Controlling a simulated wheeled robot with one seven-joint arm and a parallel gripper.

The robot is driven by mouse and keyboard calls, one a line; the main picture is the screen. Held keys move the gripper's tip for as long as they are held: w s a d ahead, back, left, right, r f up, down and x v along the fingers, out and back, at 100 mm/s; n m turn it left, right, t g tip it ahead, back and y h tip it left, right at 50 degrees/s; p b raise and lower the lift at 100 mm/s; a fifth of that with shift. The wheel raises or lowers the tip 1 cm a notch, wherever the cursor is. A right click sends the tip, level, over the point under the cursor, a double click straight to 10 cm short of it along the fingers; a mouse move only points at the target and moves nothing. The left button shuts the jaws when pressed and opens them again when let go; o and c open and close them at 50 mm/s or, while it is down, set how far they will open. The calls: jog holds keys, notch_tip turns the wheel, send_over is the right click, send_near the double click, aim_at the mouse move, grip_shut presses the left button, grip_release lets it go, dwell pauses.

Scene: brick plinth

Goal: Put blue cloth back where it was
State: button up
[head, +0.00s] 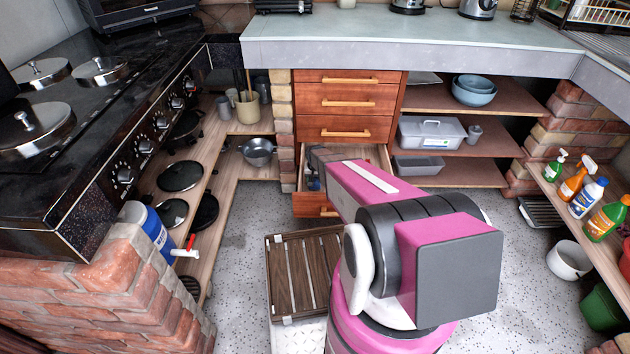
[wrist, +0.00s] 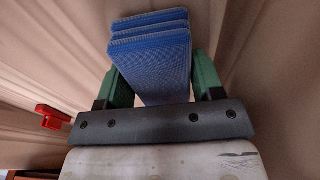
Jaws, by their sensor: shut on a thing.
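The blue cloth (wrist: 160,62) is folded in several layers. In the wrist view it sits between the green fingers of my gripper (wrist: 156,80), which is shut on it. Pale wooden surfaces surround the gripper and cloth there. In the head view my arm reaches to the open bottom part of the wooden drawer unit (head: 345,101). The open drawer (head: 379,158) is partly hidden by my arm, and so are my gripper and most of its contents. A small patch of blue shows at its left side; I cannot tell whether it is the cloth.
A red object (wrist: 52,117) lies left of the gripper in the wrist view. A slatted wooden-topped box (head: 303,262) stands on the floor beside my arm. The stove (head: 110,150) is at left; shelves with a grey bin (head: 430,132) and blue bowls (head: 474,91) are at right.

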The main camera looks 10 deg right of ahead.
aim_at(315, 180)
jog(key=shift+f, duration=0.3)
jog(key=shift+f, duration=0.15)
jog(key=o, duration=0.9)
notch_tip(315, 180, up, 12)
jog(key=s, duration=0.2)
jog(key=s+r+n, duration=0.1)
jog(key=s+r, duration=0.7)
jog(key=s, duration=0.3)
jog(key=s+r+n+g, duration=0.1)
jog(key=s+r, duration=0.8)
jog(key=s, duration=0.3)
jog(key=shift+s+r, duration=0.15)
jog(key=shift+r, duration=0.15)
